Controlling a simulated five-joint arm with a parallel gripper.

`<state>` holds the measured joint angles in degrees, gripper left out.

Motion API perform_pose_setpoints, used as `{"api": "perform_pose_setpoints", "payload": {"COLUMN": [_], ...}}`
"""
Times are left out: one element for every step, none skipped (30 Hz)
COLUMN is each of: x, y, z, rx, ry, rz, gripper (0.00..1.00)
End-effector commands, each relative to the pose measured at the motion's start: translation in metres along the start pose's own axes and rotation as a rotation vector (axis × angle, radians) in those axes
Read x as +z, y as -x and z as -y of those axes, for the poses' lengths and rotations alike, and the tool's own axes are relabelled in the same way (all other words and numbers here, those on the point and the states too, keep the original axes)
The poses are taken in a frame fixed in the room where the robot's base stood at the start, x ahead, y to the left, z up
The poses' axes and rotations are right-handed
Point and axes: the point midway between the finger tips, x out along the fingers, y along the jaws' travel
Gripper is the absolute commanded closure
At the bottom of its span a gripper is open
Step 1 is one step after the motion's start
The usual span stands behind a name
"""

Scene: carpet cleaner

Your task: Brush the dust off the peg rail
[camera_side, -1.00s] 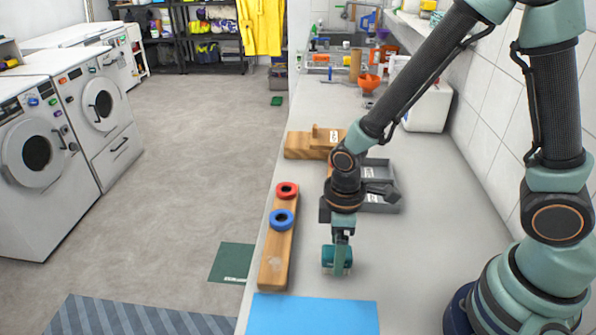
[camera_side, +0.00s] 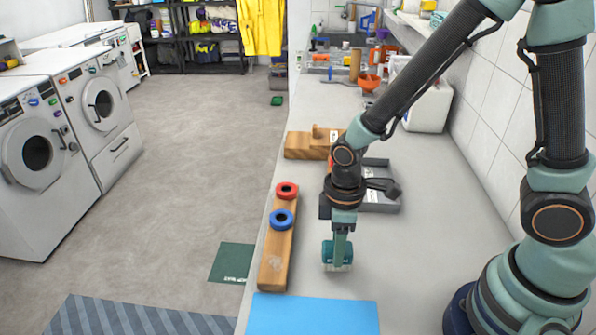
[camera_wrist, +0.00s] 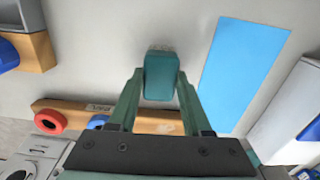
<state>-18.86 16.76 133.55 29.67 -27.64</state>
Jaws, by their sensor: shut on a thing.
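The peg rail (camera_side: 275,262) is a long wooden bar lying along the left edge of the counter. A red ring (camera_side: 287,190) and a blue ring (camera_side: 281,219) sit on its far half. The near half is bare, with a faint pale patch. My gripper (camera_side: 339,248) is shut on a teal brush (camera_side: 337,256) with pale bristles pointing down, to the right of the rail and apart from it. In the wrist view the brush (camera_wrist: 160,76) is between the fingers, and the rail (camera_wrist: 72,108) is partly hidden behind my gripper.
A blue mat (camera_side: 315,314) lies at the near counter edge. Behind my gripper are a grey tray (camera_side: 382,203) and a wooden block (camera_side: 300,146). A white jug (camera_side: 428,107) stands by the tiled wall. Bare counter (camera_side: 440,220) lies to the right.

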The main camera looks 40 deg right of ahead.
Motion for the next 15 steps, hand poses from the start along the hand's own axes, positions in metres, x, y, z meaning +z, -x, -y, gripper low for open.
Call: {"api": "perform_pose_setpoints", "payload": {"x": [-0.001, -0.001, 0.0, 0.0, -0.001, -0.001, -0.001, -0.001, -0.001, 0.0, 0.0, -0.001, -0.001, -0.001, -0.001], "y": [0.004, 0.007, 0.01, 0.012, 0.014, 0.017, 0.019, 0.021, 0.024, 0.026, 0.028, 0.031, 0.033, 0.036, 0.038], "z": [0.0, 0.0, 0.0, 0.0, 0.0, 0.0, 0.0, 0.0, 0.0, 0.0, 0.0, 0.0, 0.0, 0.0, 0.0], "rx": [0.002, 0.002, 0.001, 0.001, 0.001, 0.001, 0.001, 0.001, 0.001, 0.001, 0.001, 0.002, 0.001, 0.001, 0.002], "ry": [0.0, 0.0, 0.0, 0.0, 0.0, 0.0, 0.0, 0.0, 0.0, 0.0, 0.0, 0.0, 0.0, 0.0, 0.0], "rz": [-0.003, -0.003, -0.003, -0.003, -0.003, -0.003, -0.003, -0.003, -0.003, -0.003, -0.003, -0.003, -0.003, -0.003, -0.003], "gripper": [1.0, 1.0, 1.0, 1.0, 1.0, 1.0, 1.0, 1.0, 1.0, 1.0, 1.0, 1.0, 1.0, 1.0, 1.0]}}
